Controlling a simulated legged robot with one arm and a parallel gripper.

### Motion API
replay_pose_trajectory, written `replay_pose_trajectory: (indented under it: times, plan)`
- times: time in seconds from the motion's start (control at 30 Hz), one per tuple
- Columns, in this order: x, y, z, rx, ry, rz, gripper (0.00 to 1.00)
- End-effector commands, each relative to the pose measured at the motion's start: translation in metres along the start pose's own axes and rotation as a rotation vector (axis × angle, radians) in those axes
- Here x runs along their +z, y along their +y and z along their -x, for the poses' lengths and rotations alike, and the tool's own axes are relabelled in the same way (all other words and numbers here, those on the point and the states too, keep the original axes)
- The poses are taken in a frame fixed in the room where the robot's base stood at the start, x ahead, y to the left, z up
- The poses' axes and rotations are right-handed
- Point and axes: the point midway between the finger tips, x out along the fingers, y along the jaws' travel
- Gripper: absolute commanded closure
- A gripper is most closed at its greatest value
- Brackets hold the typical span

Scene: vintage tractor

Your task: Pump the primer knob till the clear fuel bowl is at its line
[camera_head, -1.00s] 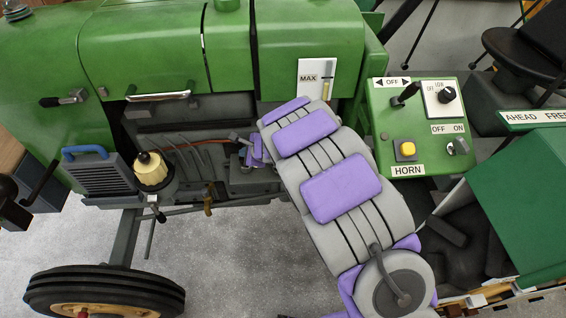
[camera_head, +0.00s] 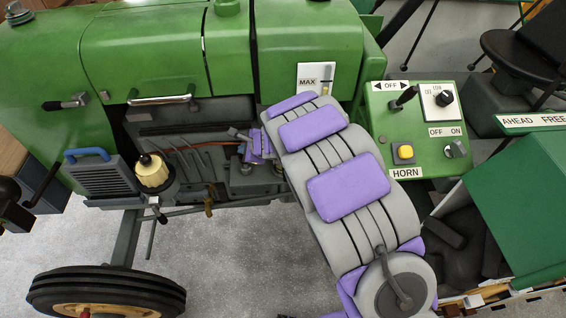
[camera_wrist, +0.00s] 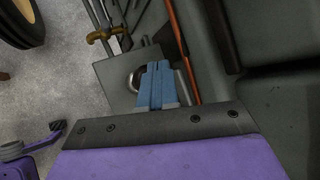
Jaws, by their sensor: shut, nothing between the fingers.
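My gripper (camera_wrist: 157,68) is shut and empty in the wrist view, its blue-grey fingers together in front of a grey block on the engine side. A round shiny metal part (camera_wrist: 136,79) shows just left of the fingertips and is partly covered by them. It may be the primer knob; I cannot tell whether the fingers touch it. In the head view a card marked MAX (camera_head: 308,82) stands by the hood with a narrow clear vessel (camera_head: 327,86) holding some yellow at its right. This may be the fuel bowl; its lower end is hidden behind my arm.
A reddish pipe (camera_wrist: 182,52) runs close to the right of the fingers. A brass tap (camera_wrist: 104,35) lies beyond them. A cream jar with a dark top (camera_head: 152,171) stands at the left. A green control panel (camera_head: 420,130) is right of my arm.

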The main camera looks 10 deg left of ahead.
Motion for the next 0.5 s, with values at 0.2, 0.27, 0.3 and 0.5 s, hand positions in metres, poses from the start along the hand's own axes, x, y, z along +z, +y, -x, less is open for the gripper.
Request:
replay_pose_trajectory:
  times: [0.2, 0.27, 0.3, 0.5]
  plan:
    - [0.013, -0.012, 0.017, -0.001, -0.002, 0.0, 1.0]
    - [0.015, -0.015, 0.02, -0.001, -0.002, 0.0, 1.0]
    - [0.017, -0.017, 0.023, -0.001, -0.002, 0.0, 1.0]
    - [0.023, -0.022, 0.03, -0.001, -0.002, 0.0, 1.0]
